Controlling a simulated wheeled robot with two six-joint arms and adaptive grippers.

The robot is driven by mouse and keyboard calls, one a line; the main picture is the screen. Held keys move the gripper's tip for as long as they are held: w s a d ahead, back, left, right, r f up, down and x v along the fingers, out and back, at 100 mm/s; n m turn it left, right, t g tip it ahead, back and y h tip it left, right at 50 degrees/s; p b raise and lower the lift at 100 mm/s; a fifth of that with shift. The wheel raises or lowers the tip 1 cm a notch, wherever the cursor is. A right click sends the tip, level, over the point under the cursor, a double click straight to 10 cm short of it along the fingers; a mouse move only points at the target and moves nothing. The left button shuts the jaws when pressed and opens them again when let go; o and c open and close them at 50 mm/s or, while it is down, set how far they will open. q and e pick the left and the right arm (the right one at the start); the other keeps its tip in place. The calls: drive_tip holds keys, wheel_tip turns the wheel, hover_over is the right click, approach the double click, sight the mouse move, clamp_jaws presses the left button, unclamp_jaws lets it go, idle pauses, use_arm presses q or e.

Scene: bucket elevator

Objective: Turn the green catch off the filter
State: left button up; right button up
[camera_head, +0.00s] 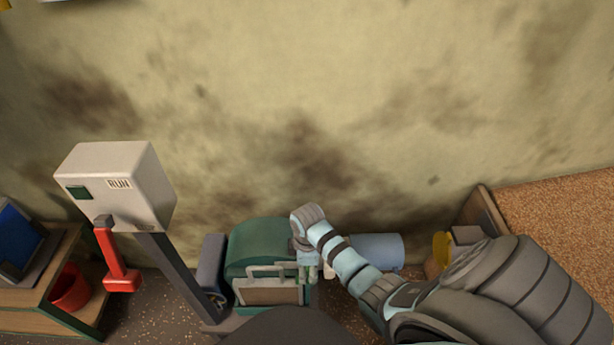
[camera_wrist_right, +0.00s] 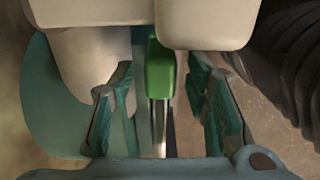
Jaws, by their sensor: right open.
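The green catch (camera_wrist_right: 160,70) shows in the right wrist view as a bright green block with a narrow metal strip below it. My right gripper (camera_wrist_right: 160,85) is open, with one teal finger on each side of the catch. Gaps show between the catch and both fingers. In the head view my right gripper (camera_head: 308,262) is at the right side of the green machine (camera_head: 262,238), and the catch cannot be made out there. A framed panel with a handle (camera_head: 268,292) is on the machine's front; I cannot tell if it is the filter. My left gripper is not in view.
A grey RUN box (camera_head: 130,185) with a red lever (camera_head: 115,262) stands on a post at left. Left of it is a wooden shelf with a red bucket (camera_head: 70,288). A light blue cylinder (camera_head: 380,250) lies behind my right arm. A grain-filled bin (camera_head: 560,215) is at right.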

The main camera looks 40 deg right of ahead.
drive_tip(key=shift+f, duration=0.3)
drive_tip(key=shift+r, duration=0.1)
clamp_jaws()
